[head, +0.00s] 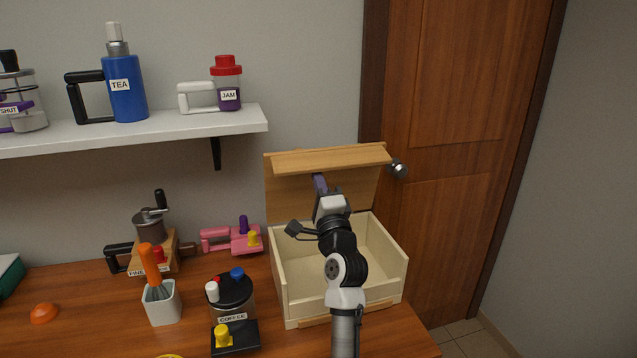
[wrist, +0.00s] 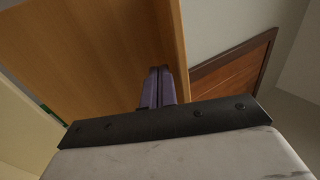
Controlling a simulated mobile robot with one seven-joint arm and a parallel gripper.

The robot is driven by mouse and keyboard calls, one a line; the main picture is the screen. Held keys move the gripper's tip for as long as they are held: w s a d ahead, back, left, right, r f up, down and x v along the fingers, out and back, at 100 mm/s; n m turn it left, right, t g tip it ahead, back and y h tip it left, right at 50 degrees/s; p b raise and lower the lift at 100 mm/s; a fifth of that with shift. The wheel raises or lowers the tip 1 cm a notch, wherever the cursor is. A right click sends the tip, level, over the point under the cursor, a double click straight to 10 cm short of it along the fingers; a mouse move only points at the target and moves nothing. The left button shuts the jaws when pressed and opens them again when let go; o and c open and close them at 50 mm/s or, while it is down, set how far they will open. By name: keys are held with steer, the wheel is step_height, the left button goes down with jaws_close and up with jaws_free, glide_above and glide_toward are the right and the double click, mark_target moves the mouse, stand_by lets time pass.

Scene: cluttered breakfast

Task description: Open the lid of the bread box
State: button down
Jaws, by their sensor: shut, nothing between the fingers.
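The bread box (head: 286,295) is a pale wooden box at the right end of the table. Its lid (head: 330,159) is raised and stands up at the back, and the box's inside shows empty where my arm does not cover it. My gripper (head: 319,182) is shut and empty, with its purple fingers up against or just in front of the lid's inner side. In the wrist view the shut fingers (wrist: 158,88) point at the wooden lid (wrist: 90,60). Whether they touch the lid I cannot tell.
A coffee canister (head: 240,297), a white pot with a whisk (head: 164,304) and a grinder (head: 150,228) stand left of the box. A shelf (head: 150,130) with a tea bottle (head: 125,95) and a jam jar (head: 228,85) is above. A wooden door (head: 445,130) is at the right.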

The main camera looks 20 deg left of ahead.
steer(key=s+r+b+v, duration=0.1)
steer(key=r+b+v, duration=0.1)
steer(key=v, duration=0.8)
steer(key=shift+d+b, duration=0.35)
steer(key=shift+b, duration=0.05)
steer(key=shift+s, duration=0.1)
